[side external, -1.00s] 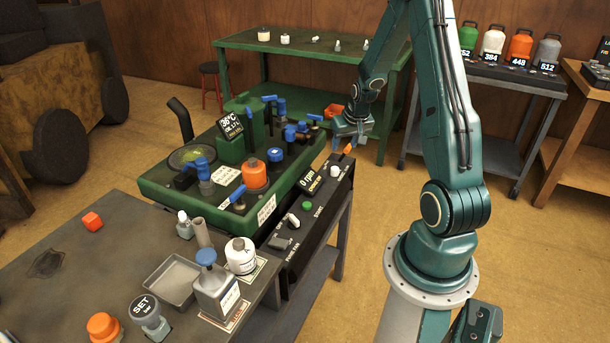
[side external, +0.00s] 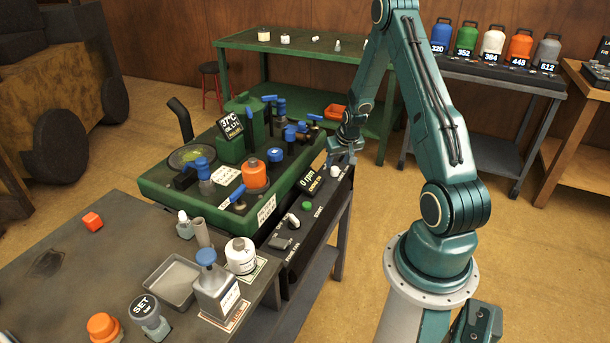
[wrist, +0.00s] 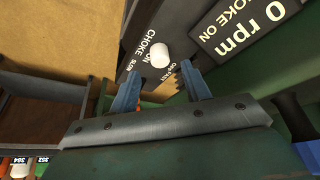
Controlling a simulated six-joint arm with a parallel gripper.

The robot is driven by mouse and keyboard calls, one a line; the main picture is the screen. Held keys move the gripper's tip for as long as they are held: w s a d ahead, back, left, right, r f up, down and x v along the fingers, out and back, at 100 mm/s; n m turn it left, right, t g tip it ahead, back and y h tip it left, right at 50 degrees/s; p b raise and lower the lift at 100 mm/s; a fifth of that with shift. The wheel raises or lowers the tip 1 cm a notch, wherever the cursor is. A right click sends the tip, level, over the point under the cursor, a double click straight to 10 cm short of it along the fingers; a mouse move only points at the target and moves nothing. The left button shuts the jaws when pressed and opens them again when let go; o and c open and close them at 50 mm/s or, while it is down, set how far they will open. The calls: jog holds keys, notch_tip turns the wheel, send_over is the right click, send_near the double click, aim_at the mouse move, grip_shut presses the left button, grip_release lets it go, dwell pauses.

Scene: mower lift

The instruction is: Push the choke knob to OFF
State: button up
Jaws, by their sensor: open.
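The choke knob is a white round knob (wrist: 159,54) on the dark control panel, beside printed CHOKE and ON lettering in the wrist view. It also shows in the side external view (side external: 335,171), near the panel's far end. My gripper (wrist: 160,72) is open. Its two blue fingers point at the panel, one on each side of the knob's line, and the knob appears just beyond the fingertips. I cannot tell whether a finger touches it. In the side external view my gripper (side external: 345,158) is low over the panel's far end, just behind the knob.
The panel display (wrist: 240,27) reads 0 rpm and CHOKE ON. A green machine deck (side external: 165,195) with several valves and an orange cap (side external: 254,173) stands left of the panel. A green bench (side external: 235,42) is behind. Open floor lies right of the panel.

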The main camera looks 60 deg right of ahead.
aim_at(335, 168)
jog(key=shift+x, duration=2.3)
grip_shut()
